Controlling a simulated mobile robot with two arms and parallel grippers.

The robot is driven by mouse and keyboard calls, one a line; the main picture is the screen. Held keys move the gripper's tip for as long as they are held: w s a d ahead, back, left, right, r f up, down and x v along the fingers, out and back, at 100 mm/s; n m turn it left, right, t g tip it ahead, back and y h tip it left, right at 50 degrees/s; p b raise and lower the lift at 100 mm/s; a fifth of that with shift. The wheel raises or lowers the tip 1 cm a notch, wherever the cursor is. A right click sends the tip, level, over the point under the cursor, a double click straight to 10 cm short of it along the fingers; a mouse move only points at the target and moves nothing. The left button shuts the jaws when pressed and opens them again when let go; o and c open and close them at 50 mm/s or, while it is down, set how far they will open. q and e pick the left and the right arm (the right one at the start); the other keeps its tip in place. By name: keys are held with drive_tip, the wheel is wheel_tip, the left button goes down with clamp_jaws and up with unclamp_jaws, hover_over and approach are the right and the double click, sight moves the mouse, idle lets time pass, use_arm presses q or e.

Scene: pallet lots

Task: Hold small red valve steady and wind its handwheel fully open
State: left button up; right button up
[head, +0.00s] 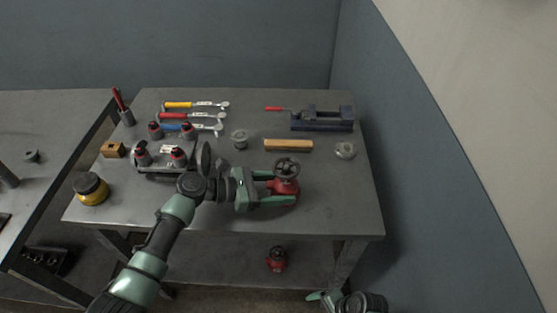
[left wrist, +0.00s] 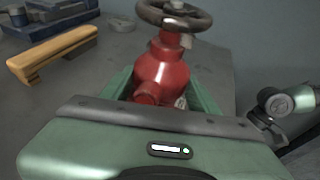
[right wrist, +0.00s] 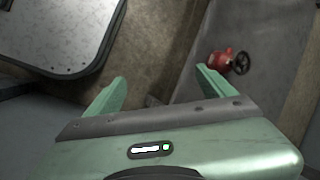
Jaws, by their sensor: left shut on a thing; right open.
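The front right tabletop is clear. A wall stands at right.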

drive_tip(key=w+a+r+m+y, duration=0.1)
drive_tip(key=w+a+r+m, duration=0.15)
drive_tip(key=r, duration=0.25)
drive_tip(key=w+a+r+m+y, duration=0.1)
drive_tip(key=w+a+r+y, duration=0.15)
drive_tip(key=r, duration=0.35)
wheel_tip(320, 180, up, 20)
drive_tip(key=a+n+g+y, duration=0.2)
drive_tip(key=y, duration=0.1)
drive_tip(key=m+t+y, duration=0.2)
drive_tip(key=m+t, duration=1)
drive_tip(key=m, duration=0.2)
approach(278, 160)
drive_tip(key=shift+s+d+f, duration=0.2)
drive_tip(key=shift+s, duration=0.35)
drive_tip(key=shift+s+d+f, duration=0.2)
drive_tip(key=shift+s, duration=0.35)
drive_tip(key=shift+w+r+m+t, duration=0.1)
drive_tip(key=shift+w+m+t, duration=0.15)
drive_tip(key=shift+t, duration=0.25)
drive_tip(key=x, duration=1.1)
drive_tip(key=shift+w+a, duration=0.2)
drive_tip(key=shift+w, duration=0.1)
